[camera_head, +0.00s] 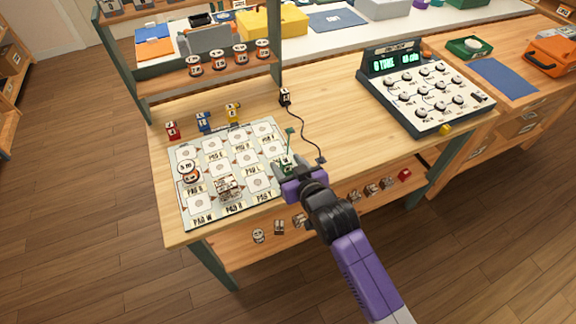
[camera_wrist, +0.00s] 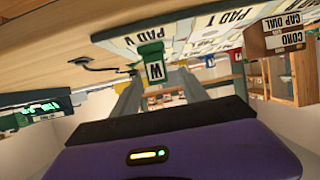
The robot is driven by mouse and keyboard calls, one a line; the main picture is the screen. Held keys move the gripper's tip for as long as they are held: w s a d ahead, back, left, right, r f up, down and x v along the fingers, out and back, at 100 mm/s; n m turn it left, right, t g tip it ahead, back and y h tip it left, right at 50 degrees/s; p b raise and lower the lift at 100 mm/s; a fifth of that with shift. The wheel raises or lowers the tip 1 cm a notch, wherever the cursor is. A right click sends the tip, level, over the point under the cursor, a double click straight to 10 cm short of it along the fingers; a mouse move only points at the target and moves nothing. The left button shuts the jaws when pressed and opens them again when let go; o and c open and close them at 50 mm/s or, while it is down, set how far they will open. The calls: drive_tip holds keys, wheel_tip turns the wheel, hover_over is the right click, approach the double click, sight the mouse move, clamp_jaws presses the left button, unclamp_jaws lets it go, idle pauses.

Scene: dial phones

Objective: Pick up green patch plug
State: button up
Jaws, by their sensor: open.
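The green patch plug (camera_head: 287,162) is at the right edge of the pad board (camera_head: 190,219), partly hidden by my gripper (camera_head: 288,166). In the wrist view the green plug (camera_wrist: 151,63) carries a white label with a W and appears between and just beyond the fingertips. My gripper (camera_wrist: 158,80) is open, its two grey fingers apart on either side of the plug. I cannot tell whether either finger touches it.
Red (camera_head: 172,130), blue (camera_head: 203,122) and yellow (camera_head: 233,113) plugs stand behind the board. A black plug (camera_head: 285,97) has a cord trailing close right of my gripper. A dial console (camera_head: 425,92) stands at right. A shelf post (camera_head: 274,70) rises behind.

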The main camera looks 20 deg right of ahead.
sight(283, 159)
drive_tip(key=shift+p+x, duration=0.3)
drive_tip(key=shift+x, duration=2.15)
drive_tip(key=shift+d+r, duration=0.1)
clamp_jaws()
